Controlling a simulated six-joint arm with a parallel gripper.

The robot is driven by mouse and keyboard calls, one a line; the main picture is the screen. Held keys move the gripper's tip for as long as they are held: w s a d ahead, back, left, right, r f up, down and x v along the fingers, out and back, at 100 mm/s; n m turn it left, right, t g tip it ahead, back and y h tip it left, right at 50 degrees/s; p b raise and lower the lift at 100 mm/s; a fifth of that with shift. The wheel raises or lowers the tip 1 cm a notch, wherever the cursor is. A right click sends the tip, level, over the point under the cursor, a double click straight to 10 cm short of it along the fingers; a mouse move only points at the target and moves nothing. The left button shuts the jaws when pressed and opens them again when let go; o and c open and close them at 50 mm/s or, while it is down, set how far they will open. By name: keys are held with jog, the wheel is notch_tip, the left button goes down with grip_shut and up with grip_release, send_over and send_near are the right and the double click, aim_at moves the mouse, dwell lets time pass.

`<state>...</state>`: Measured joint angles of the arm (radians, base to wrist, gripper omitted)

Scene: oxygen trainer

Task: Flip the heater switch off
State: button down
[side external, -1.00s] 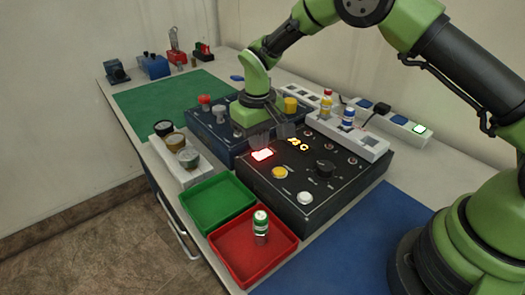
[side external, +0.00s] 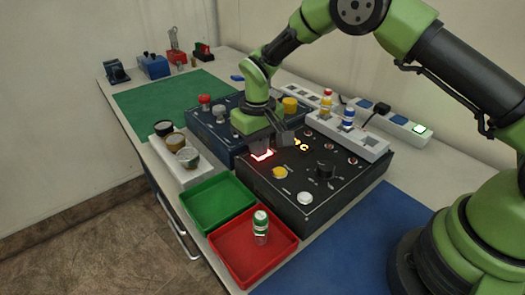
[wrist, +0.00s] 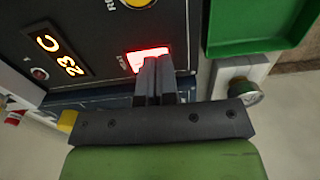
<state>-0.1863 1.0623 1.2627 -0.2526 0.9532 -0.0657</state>
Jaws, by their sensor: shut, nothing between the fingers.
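The heater switch (side external: 262,156) is a lit red-and-white rocker on the top of the black control box (side external: 255,179), near its back left corner. It also glows in the wrist view (wrist: 147,56). My gripper (side external: 266,149) is shut and empty, its fingers pointing down at the switch. In the wrist view my fingertips (wrist: 154,62) overlap the lower part of the switch. I cannot tell whether they touch it. An orange display (side external: 300,146) beside the switch reads 23 C in the wrist view.
A yellow button (side external: 280,172), a black knob (side external: 324,169) and a white button (side external: 305,198) stand on the same box. A blue box (side external: 205,126) is behind. Green (side external: 190,197) and red (side external: 228,262) trays lie in front, and a white socket strip (side external: 365,141) is to the right.

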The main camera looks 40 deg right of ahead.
jog(key=shift+r, duration=3.45)
jog(key=shift+r, duration=0.15)
jog(key=s+d+r+m+t+y, duration=0.1)
jog(key=s+r+t, duration=0.1)
jog(key=s+r, duration=0.4)
jog(key=s+d+r+m+t, duration=0.1)
jog(key=s+d+r, duration=0.15)
jog(key=r, duration=0.65)
jog(key=s+d+r+m+t+y, duration=0.1)
jog(key=s+t, duration=0.3)
jog(key=s, duration=1.2)
jog(key=shift+s+r+m, duration=0.3)
jog(key=shift+r+m, duration=0.2)
jog(key=shift+r, duration=0.1)
